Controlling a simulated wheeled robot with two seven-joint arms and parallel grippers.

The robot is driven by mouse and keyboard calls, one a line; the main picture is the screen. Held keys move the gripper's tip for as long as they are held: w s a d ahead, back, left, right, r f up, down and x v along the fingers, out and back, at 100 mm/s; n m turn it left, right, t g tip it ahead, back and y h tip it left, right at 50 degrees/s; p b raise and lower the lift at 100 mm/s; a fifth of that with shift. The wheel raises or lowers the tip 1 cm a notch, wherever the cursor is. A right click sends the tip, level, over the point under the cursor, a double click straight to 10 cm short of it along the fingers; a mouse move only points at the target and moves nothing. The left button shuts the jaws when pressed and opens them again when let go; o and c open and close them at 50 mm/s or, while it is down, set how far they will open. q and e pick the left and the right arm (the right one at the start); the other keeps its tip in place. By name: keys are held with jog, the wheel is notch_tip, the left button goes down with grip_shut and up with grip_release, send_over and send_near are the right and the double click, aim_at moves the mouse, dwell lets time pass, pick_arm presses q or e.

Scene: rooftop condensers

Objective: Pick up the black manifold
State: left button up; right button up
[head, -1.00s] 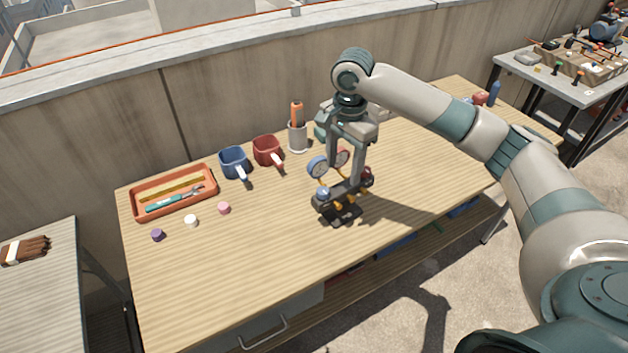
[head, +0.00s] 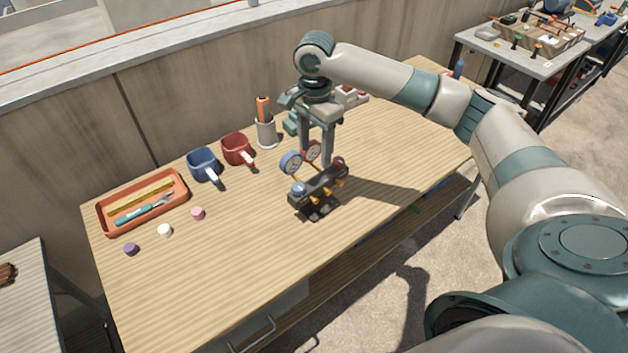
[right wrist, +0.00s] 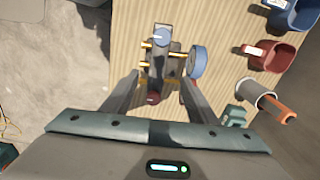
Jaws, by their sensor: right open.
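The black manifold (head: 325,183) stands on the wooden table on a dark base. It has a blue knob, a red knob, brass fittings and two round gauges, one blue and one red. My right gripper (head: 315,160) is above it, fingers pointing down, open and holding nothing. In the right wrist view the manifold (right wrist: 160,68) lies lengthwise between and beyond the open fingers (right wrist: 160,85), its red knob nearest the palm. The blue gauge is beside it at the right. Whether a finger touches the manifold cannot be told. My left gripper is out of view.
A blue mug (head: 204,164), a red mug (head: 236,149) and a grey cup (head: 266,132) with an orange-handled tool stand behind. An orange tray (head: 101,222) and several small caps are at the left. The table's front middle is clear. A wall runs behind.

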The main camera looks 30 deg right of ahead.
aim_at(319, 179)
notch_tip(319, 179, down, 10)
jog(key=shift+d+r+p, duration=0.1)
jog(key=shift+r+p, duration=0.15)
jog(key=shift+p, duration=0.7)
jog(key=shift+d+f+p, duration=0.15)
jog(key=shift+f+p, duration=0.2)
jog(key=shift+f, duration=0.05)
jog(key=f, duration=0.1)
jog(key=f+p, duration=0.1)
jog(key=f, duration=0.1)
jog(key=shift+s+d, duration=0.15)
jog(key=shift+d, duration=0.15)
jog(key=shift+f, duration=0.7)
grip_shut()
jog(key=shift+r, duration=0.1)
